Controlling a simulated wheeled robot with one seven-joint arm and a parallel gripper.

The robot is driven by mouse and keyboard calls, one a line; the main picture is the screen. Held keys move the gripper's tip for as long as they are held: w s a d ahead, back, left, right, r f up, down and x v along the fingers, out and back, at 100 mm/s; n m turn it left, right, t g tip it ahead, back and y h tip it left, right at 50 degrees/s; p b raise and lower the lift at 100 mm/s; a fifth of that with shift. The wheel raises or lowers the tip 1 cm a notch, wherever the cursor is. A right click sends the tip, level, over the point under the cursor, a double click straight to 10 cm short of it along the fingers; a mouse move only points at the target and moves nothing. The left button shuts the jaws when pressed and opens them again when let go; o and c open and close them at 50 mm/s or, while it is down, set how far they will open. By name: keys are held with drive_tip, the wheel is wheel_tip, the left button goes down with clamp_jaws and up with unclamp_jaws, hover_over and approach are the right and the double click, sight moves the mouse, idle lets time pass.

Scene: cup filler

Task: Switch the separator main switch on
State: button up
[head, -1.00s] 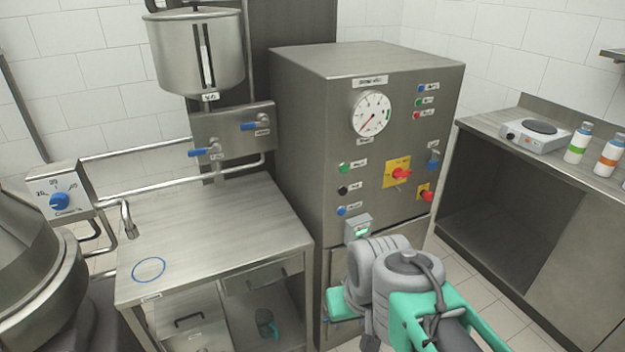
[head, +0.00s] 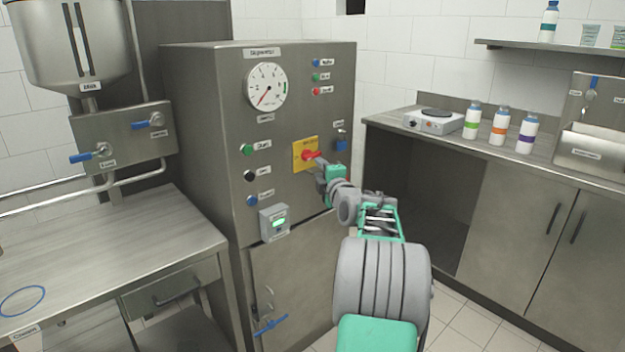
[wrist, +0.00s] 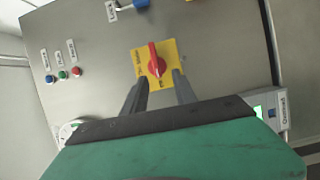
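The separator cabinet (head: 205,110) is a grey steel box with a dial gauge on its front. Its main switch is a red rotary handle (head: 311,156) on a yellow plate (head: 299,163). In the wrist view the red handle (wrist: 152,60) stands nearly upright on the yellow plate (wrist: 170,48). My gripper (head: 322,164) is at the plate in the head view. In the wrist view its two dark fingers (wrist: 157,82) are apart, just below and either side of the handle's lower end. Whether they touch the handle cannot be told.
Green, black and blue buttons (head: 248,175) are left of the switch. A blue padlock-like part (head: 341,145) is close to its right. A small box with a green display (head: 274,222) sits below. A worktop with a hotplate (head: 433,121) and bottles stands at right.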

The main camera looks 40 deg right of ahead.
sight(312, 158)
drive_tip(key=x, duration=0.5)
drive_tip(key=p+x, duration=0.1)
drive_tip(key=x, duration=0.2)
drive_tip(key=shift+s+r, duration=0.1)
drive_tip(key=shift+r, duration=0.25)
drive_tip(key=shift+c, duration=0.3)
clamp_jaws()
